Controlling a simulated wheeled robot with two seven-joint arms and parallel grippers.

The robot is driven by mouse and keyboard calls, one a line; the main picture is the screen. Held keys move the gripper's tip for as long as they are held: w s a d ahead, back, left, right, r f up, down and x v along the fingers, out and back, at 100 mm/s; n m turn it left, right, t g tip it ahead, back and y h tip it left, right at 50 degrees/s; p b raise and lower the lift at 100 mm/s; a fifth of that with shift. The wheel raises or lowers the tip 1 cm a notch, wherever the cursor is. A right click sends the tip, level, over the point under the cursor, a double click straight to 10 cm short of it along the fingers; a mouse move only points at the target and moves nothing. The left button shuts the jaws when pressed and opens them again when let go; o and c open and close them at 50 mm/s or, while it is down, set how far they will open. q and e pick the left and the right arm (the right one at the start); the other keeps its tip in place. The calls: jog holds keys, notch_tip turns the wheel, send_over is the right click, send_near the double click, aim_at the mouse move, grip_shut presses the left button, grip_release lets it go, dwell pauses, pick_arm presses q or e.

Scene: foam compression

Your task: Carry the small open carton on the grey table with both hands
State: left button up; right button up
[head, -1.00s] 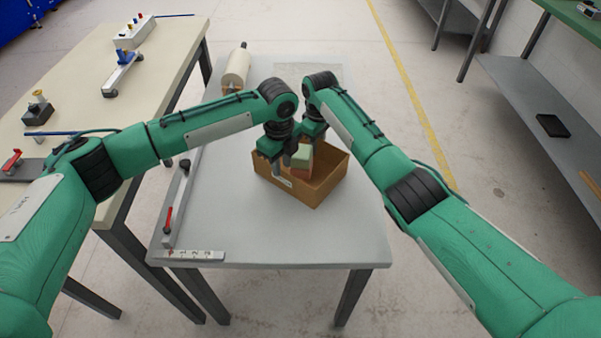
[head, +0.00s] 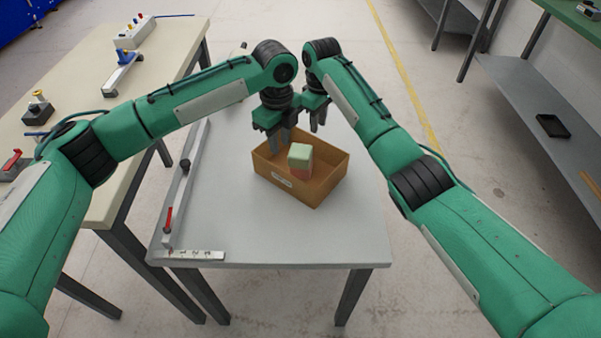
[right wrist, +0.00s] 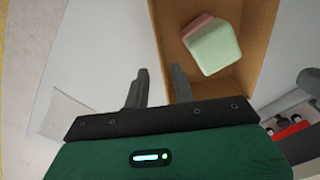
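The small open carton (head: 320,191) is brown and stands upright on the grey table (head: 235,225). A block with a pale green top and a pinkish lower part (head: 300,157) sits inside it. My left gripper (head: 277,140) hangs above the carton's back left part; its finger gap is unclear. My right gripper (head: 318,124) is above the carton's back side. In the right wrist view my right gripper (right wrist: 158,88) is open and empty, its fingers to either side of the line of one carton wall (right wrist: 160,45). The block (right wrist: 213,48) is clear of it.
A metal rail with a red-handled part (head: 168,218) lies along the table's left edge, with a marked strip (head: 190,255) in front. A cream bench (head: 150,85) with fixtures stands left. The table's front and right are bare.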

jog(key=shift+r, duration=1.7)
jog(key=shift+r, duration=0.1)
